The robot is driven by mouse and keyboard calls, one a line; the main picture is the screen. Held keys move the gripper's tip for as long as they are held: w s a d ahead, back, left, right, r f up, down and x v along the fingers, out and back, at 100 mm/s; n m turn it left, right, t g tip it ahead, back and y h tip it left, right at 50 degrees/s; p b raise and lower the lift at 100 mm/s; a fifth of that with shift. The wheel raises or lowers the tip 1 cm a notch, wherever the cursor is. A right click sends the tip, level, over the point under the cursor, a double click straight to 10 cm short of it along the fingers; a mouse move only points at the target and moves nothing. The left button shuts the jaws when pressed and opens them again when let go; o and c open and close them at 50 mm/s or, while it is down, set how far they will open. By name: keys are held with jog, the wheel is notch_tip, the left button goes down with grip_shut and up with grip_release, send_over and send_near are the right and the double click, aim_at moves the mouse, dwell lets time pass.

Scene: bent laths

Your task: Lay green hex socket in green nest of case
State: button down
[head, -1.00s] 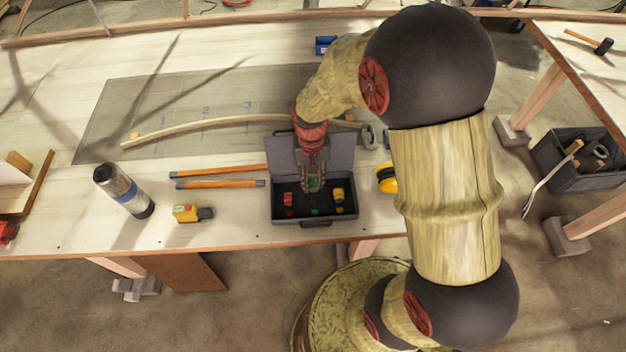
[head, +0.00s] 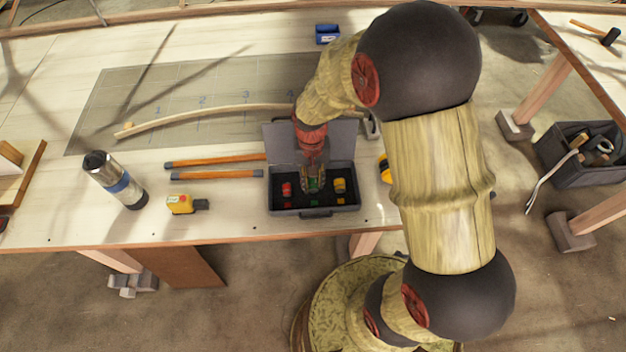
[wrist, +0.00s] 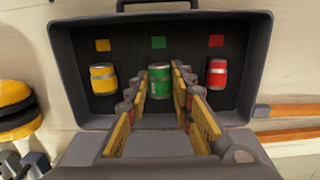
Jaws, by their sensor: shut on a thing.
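The green hex socket (wrist: 159,85) is between the two fingers of my gripper (wrist: 162,92), which is shut on it. In the head view my gripper (head: 313,187) reaches down into the open grey case (head: 312,213). The socket is in the middle of the case, between the red socket (wrist: 217,74) and the yellow socket (wrist: 103,78), in line with a green mark (wrist: 158,42). I cannot tell whether it touches the case floor. The fingers hide part of the nest.
The case lid (head: 345,140) stands open behind my gripper. Two orange-handled bars (head: 215,175) lie left of the case. A yellow tape measure (head: 181,204) and a metal flask (head: 114,180) stand farther left. A bent lath (head: 205,119) lies behind.

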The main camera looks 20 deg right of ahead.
jog(key=shift+f+b, duration=0.3)
jog(key=shift+f, duration=0.25)
dwell(0.4)
jog(key=c, duration=1.5)
grip_release()
jog(key=shift+r, duration=0.1)
jog(key=shift+r+p, duration=2.75)
jog(key=shift+r, duration=0.7)
